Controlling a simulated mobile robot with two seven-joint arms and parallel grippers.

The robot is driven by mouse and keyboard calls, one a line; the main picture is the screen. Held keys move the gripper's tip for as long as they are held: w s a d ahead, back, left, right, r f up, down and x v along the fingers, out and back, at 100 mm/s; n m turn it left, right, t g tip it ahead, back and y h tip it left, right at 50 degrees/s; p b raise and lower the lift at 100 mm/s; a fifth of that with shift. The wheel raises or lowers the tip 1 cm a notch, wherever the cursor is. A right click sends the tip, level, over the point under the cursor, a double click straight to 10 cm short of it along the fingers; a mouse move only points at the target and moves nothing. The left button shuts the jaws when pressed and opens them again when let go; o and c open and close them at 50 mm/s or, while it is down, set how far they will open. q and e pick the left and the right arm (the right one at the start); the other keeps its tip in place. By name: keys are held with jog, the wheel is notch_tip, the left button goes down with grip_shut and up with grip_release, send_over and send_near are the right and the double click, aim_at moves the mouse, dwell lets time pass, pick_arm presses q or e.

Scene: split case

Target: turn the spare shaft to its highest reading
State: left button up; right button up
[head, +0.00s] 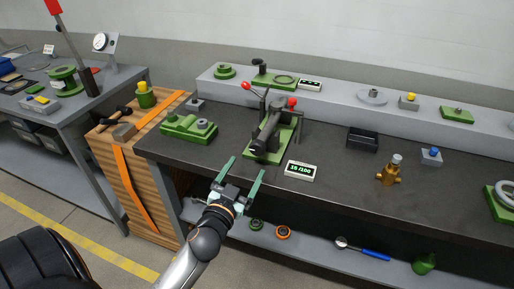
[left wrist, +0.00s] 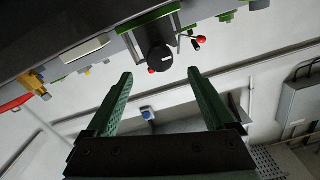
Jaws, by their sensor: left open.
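A dark shaft (head: 265,133) lies in a green stand (head: 284,140) on the dark workbench, its near end facing my left gripper. It looks like the spare shaft, though no label shows. Red-knobbed levers (head: 292,102) rise beside it. A small display (head: 300,171) in front to the right appears to read 10 /100. My left gripper (head: 248,165) is open and empty, just short of the bench's front edge and the shaft. In the left wrist view, the round shaft end (left wrist: 159,58) shows ahead between the fingertips (left wrist: 160,73), apart from them. My right gripper is not in view.
A green block (head: 188,128) sits left of the stand. A black tray (head: 362,139), a brass valve (head: 390,172) and a blue-topped block (head: 431,157) stand to the right. A raised grey ledge (head: 340,97) runs behind. A lower shelf (head: 310,250) holds several loose parts.

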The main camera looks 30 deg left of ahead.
aim_at(256, 152)
pick_arm(q)
jog(key=x, duration=0.9)
jog(key=shift+w+p, duration=0.25)
jog(key=shift+p, duration=0.05)
jog(key=shift+c, duration=0.2)
jog(key=c, duration=1.3)
jog(key=shift+m, duration=0.3)
